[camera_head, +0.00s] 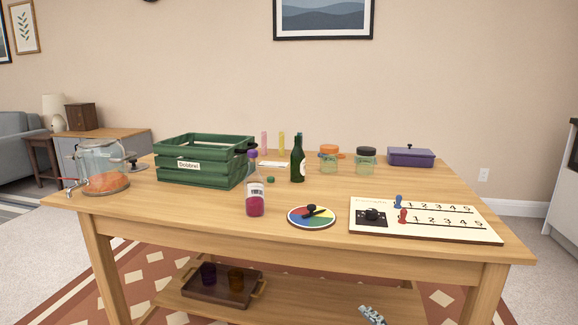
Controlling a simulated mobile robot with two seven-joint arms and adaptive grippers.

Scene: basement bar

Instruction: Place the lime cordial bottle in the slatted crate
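The slatted crate (205,180) is green with a white label and stands at the back left of the table, its open top facing up. A dark green bottle (298,164) with a pale label stands upright to the right of the crate. A clear bottle (255,200) with a purple cap and magenta liquid stands upright nearer the front, just right of the crate. I cannot read either label, so I cannot tell which bottle, if either, is the lime cordial. The crate's floor is hidden.
A glass drink dispenser (103,172) stands left of the crate. A coloured spinner disc (312,217) and a white number board (425,221) lie at the front right. Two jars (329,161) (365,163) and a purple lidded box (410,157) stand behind.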

